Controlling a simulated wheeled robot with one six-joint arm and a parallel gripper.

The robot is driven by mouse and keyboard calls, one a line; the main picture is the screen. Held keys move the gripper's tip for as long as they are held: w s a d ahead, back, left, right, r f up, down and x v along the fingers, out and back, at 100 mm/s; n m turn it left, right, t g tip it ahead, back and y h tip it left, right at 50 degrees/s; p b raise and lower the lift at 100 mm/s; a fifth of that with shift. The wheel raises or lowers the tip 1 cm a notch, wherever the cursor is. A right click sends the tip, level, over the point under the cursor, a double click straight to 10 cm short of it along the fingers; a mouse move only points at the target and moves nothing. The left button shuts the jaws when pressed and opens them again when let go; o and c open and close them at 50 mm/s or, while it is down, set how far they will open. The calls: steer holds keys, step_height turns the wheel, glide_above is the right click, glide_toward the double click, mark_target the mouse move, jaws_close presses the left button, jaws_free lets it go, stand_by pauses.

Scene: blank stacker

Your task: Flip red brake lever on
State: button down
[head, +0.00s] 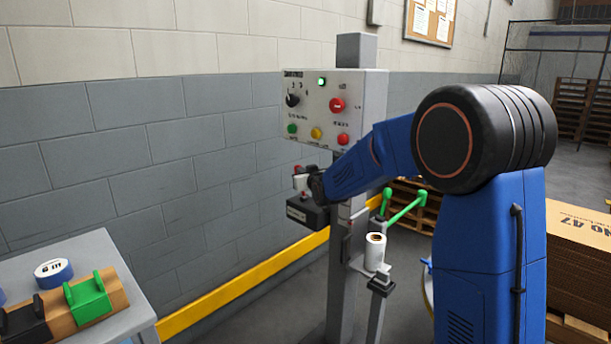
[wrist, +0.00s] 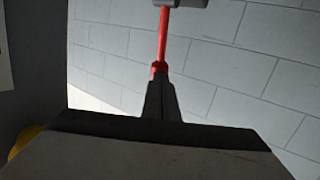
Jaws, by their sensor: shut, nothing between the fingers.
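The red lever (wrist: 163,38) shows in the wrist view as a thin red rod running down from a grey block (wrist: 181,3) at the top edge. Its lower red end meets the dark fingertips of my gripper (wrist: 160,78); I cannot tell whether they touch. The fingers are shut together with nothing between them. In the head view my gripper (head: 316,186) is beside the grey post, below the control panel (head: 318,108). A small white and red piece (head: 299,179) shows just left of it, above a dark box with a pale label (head: 307,213).
The grey post (head: 346,270) carries the panel with its knob, coloured buttons and lit green lamp (head: 321,81). A white roll (head: 375,252) and green handles (head: 405,208) stand right of it. A bench (head: 88,252) with tape is at lower left. A yellow rail (head: 238,284) runs along the wall.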

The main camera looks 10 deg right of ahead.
steer(key=shift+w+a+r, duration=0.1)
steer(key=shift+w+a, duration=0.45)
steer(key=shift+w, duration=0.2)
steer(key=shift+w+a+r, duration=0.1)
steer(key=shift+r, duration=0.05)
